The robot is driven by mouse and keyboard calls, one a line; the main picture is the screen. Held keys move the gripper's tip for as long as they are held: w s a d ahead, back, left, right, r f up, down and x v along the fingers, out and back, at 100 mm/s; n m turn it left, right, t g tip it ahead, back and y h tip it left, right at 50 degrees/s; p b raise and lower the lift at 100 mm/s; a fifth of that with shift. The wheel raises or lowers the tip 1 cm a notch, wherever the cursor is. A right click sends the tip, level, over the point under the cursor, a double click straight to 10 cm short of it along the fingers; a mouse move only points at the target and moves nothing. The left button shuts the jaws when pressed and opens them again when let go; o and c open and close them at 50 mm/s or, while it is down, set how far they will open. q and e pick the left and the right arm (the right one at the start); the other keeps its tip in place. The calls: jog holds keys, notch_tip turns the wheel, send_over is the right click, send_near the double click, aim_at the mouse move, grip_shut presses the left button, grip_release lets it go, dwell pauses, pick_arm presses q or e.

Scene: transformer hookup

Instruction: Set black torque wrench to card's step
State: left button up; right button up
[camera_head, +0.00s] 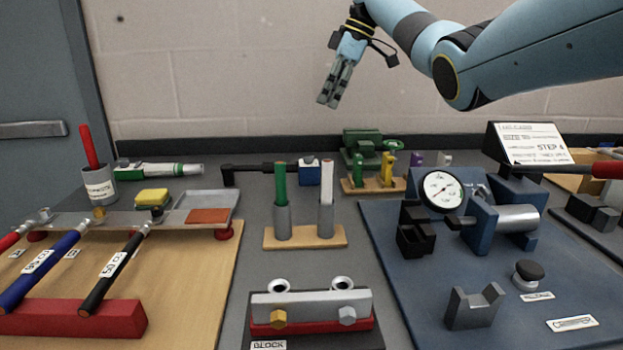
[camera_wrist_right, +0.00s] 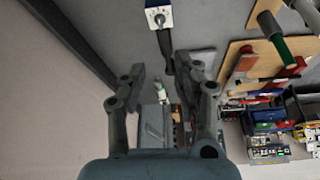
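A black-handled wrench (camera_head: 112,268) with a white tag lies slanted at the left, its metal head on a grey rack and its handle over a red block. The card (camera_head: 532,143) stands tilted at the back right; its largest line reads "STEP" and a character that looks like 4. My right gripper (camera_head: 328,101) hangs high above the back of the bench, far from the black-handled wrench. In the right wrist view its fingers (camera_wrist_right: 165,87) are apart with nothing between them. My left gripper is out of view.
Blue (camera_head: 45,268) and red (camera_head: 12,238) wrenches lie beside the black one. A black bar (camera_head: 250,169) with a blue-and-white box (camera_head: 309,172) lies at the back, below my right gripper. A dial gauge (camera_head: 441,191) stands on the blue plate (camera_head: 400,285) at right.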

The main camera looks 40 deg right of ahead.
aim_at(308, 160)
jog(key=x, duration=0.4)
jog(key=b+x, duration=0.1)
jog(key=x, duration=0.4)
jog(key=s+b+x, duration=0.1)
jog(key=x, duration=0.4)
jog(key=shift+d+f, duration=0.2)
jog(key=shift+d, duration=0.2)
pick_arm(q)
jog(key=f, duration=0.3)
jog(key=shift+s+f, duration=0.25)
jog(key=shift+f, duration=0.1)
pick_arm(e)
grip_shut()
